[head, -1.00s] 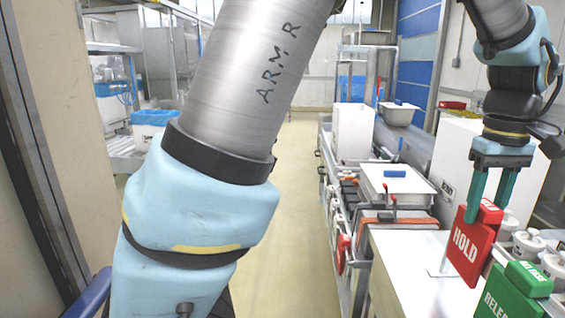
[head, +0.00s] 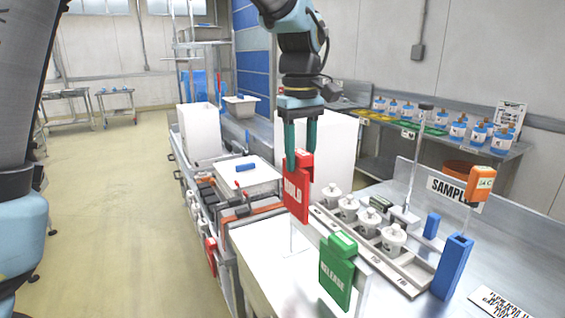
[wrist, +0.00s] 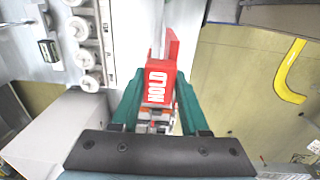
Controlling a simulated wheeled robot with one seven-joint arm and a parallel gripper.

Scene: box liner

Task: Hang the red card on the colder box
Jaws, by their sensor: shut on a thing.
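The red card (head: 296,192), marked HOLD, is between the fingers of my gripper (head: 300,150), which is shut on its top. It also shows upright between the fingers in the wrist view (wrist: 157,82). The card is above the near white box (head: 262,252); I cannot tell whether it touches anything below. A green RELEASE card (head: 337,272) hangs just in front and to the right. Other white boxes stand behind, one at the back left (head: 199,132) and one behind my gripper (head: 335,150). An orange meter (head: 480,183) stands at right; its reading is too small to tell.
A rack of white jars (head: 368,222) lies right of the red card. A blue upright holder (head: 453,267) and a SAMPLE sign (head: 446,192) are farther right. A lidded tray (head: 243,176) is to the left. Open floor (head: 115,210) lies left of the bench.

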